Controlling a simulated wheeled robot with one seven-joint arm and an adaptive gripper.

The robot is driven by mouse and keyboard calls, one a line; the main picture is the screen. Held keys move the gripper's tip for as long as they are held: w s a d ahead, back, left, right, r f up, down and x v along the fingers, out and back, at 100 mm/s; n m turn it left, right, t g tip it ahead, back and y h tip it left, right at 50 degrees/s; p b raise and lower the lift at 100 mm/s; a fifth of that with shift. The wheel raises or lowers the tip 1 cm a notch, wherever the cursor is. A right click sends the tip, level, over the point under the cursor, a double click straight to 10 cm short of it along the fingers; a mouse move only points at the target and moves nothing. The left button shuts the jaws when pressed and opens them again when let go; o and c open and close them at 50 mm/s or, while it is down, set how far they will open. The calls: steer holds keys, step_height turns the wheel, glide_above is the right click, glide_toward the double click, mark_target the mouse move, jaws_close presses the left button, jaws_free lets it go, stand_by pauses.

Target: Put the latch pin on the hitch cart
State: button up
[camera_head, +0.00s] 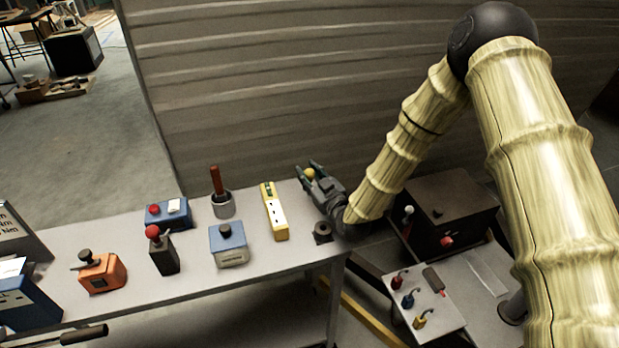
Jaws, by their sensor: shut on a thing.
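My gripper (316,183) is over the back right part of the grey table, its fingers pointing away to the upper left. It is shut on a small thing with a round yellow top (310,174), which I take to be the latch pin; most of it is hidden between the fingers. I cannot tell whether it touches the tabletop. To the right, lower than the table, is what looks like the hitch cart (487,272), with a dark box and a pale panel on it. My arm hides part of it.
The dark box (450,205) and lever panel (425,305) stand right. A ribbed wall (300,90) rises behind.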

steer(key=shift+f, duration=1)
steer(key=shift+f, duration=0.15)
steer(key=o, duration=1.1)
steer(key=b+v, duration=0.2)
steer(key=v, duration=1)
